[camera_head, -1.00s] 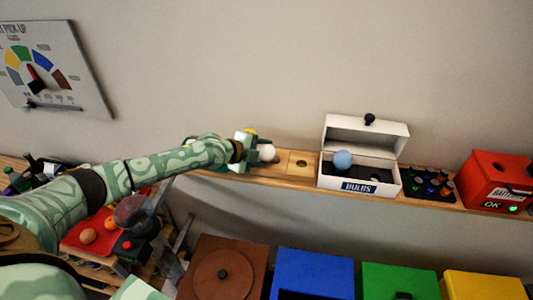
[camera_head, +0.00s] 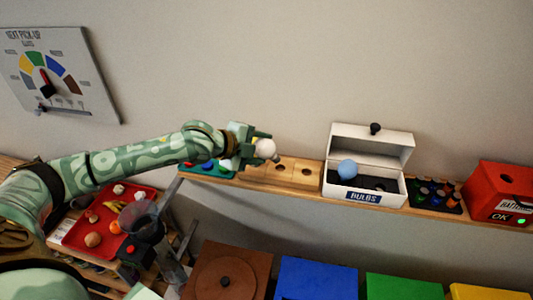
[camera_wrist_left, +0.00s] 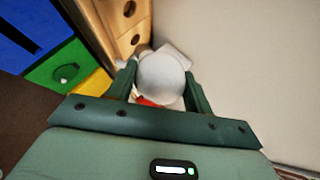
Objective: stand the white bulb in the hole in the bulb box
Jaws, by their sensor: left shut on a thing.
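The white bulb (camera_head: 265,148) is between the fingers of my left gripper (camera_head: 258,146), which is shut on it above the shelf. In the left wrist view the round white bulb (camera_wrist_left: 162,77) fills the space between the two green fingers (camera_wrist_left: 160,92). The bulb box (camera_head: 362,185) is white with a "BULBS" label and stands on the shelf to the right, its lid open. A blue bulb (camera_head: 347,169) stands in its left part; a dark hole (camera_head: 391,187) is partly seen on the right. My right gripper is not in view.
A wooden block with holes (camera_head: 294,171) lies on the shelf between my gripper and the box. A battery rack (camera_head: 436,194) and a red battery box (camera_head: 499,190) stand right of the box. Coloured bins (camera_head: 316,277) stand below. A red tray (camera_head: 76,238) is at the lower left.

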